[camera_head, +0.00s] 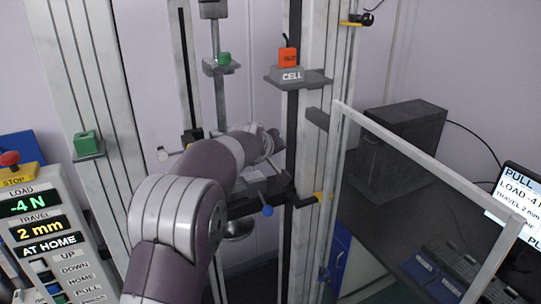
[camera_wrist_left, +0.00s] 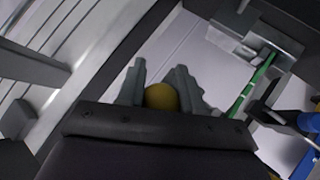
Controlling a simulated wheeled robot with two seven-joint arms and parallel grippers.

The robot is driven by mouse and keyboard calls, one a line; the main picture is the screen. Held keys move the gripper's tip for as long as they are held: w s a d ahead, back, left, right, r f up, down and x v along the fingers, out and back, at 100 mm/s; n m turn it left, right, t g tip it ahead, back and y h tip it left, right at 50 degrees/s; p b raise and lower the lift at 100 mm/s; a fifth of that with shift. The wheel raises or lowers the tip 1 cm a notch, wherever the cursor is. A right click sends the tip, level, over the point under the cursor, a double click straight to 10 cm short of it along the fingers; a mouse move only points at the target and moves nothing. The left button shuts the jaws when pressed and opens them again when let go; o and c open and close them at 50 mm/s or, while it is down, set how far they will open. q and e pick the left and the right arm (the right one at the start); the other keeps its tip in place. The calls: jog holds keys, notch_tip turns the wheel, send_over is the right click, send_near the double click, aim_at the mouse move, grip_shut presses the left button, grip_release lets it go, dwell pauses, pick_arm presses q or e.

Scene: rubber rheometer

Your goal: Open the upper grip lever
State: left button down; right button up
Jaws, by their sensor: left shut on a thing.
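My left arm reaches up across the middle of the head view and ends at the test frame. Its wrist hides the upper grip there, and the fingers cannot be made out. In the left wrist view my left gripper (camera_wrist_left: 161,72) is shut on a yellow ball knob (camera_wrist_left: 161,97), which sits between the two grey fingers. The shaft behind the knob is hidden, so the lever's angle cannot be told. A blue knob (camera_head: 267,210) shows below my wrist in the head view. My right gripper is not in view.
A thin green strip (camera_wrist_left: 253,88) runs near metal parts at the right of the wrist view. Frame columns (camera_head: 311,130) flank my arm. An open clear guard door (camera_head: 430,160) stands at right. The control panel (camera_head: 45,225) reads -4 N, 2 mm, AT HOME.

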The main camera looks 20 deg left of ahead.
pick_arm(q)
jog(key=shift+r+n+g+h+p, duration=0.4)
jog(key=shift+r+g+h+p, duration=0.25)
jog(key=shift+p, duration=0.4)
jog(key=shift+w+a, duration=0.1)
jog(key=c, duration=1.1)
grip_release()
jog(key=shift+o, duration=0.3)
jog(key=shift+r, duration=0.1)
jog(key=b+v, duration=0.5)
jog(key=v, duration=0.7)
jog(key=shift+s+r, duration=0.25)
jog(key=shift+s, duration=0.05)
